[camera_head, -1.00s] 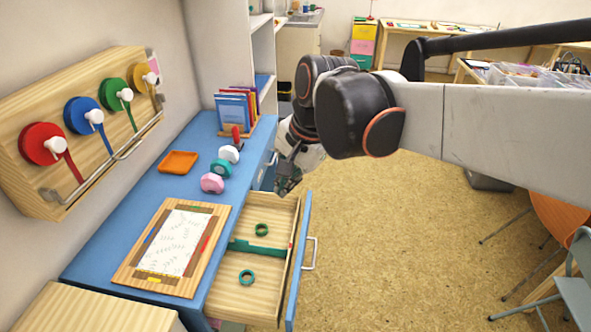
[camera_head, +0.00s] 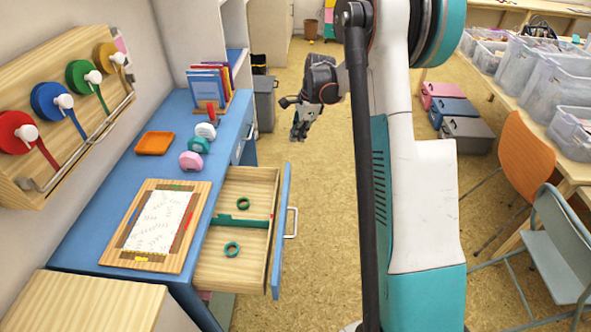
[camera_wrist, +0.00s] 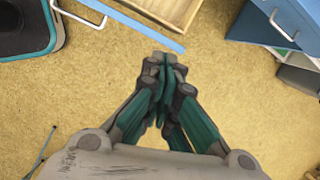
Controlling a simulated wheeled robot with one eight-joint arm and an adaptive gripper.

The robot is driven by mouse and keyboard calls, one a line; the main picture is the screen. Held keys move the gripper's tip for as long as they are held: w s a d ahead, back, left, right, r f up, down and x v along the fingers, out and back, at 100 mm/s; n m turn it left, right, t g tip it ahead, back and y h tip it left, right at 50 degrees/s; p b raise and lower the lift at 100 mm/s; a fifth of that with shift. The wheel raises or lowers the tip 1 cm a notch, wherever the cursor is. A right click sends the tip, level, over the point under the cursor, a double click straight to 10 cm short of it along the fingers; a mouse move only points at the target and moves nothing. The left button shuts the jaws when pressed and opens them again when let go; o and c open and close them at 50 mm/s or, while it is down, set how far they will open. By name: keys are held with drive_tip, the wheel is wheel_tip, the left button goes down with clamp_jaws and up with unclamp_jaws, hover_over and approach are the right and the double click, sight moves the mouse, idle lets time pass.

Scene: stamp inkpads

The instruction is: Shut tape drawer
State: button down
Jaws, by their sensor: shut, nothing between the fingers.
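The open wooden drawer (camera_head: 231,269) with a blue front (camera_head: 281,235) and a pale handle (camera_head: 291,222) sticks out from the blue desk. Two green tape rings (camera_head: 244,204) (camera_head: 232,249) lie in it, either side of a green divider (camera_head: 241,221). My gripper (camera_head: 298,138) is shut and empty, out over the floor beyond the drawer's far front corner and apart from it. In the wrist view my gripper (camera_wrist: 165,60) points toward the drawer's blue front edge (camera_wrist: 140,28), with the handle (camera_wrist: 84,14) at upper left; they look apart.
On the blue desk (camera_head: 130,190) are a framed sheet (camera_head: 155,222), an orange tray (camera_head: 154,143), several tape dispensers (camera_head: 190,160) and books (camera_head: 210,82). An orange chair (camera_head: 528,155) and a grey chair (camera_head: 560,240) stand right. Floor before the drawer is clear.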

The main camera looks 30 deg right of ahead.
drive_tip(key=w+d+f+m, duration=0.1)
drive_tip(key=d+f+m, duration=0.1)
drive_tip(key=d+f, duration=0.3)
drive_tip(key=d+f+m, duration=0.1)
drive_tip(key=d+f, duration=0.3)
drive_tip(key=f, duration=0.4)
drive_tip(key=w+a+f+b, duration=0.3)
drive_tip(key=a+f+b, duration=0.1)
drive_tip(key=f, duration=0.5)
drive_tip(key=shift+w+a+f, duration=0.3)
drive_tip(key=shift+w+a, duration=0.05)
drive_tip(key=shift+a, duration=0.55)
drive_tip(key=shift+a, duration=0.1)
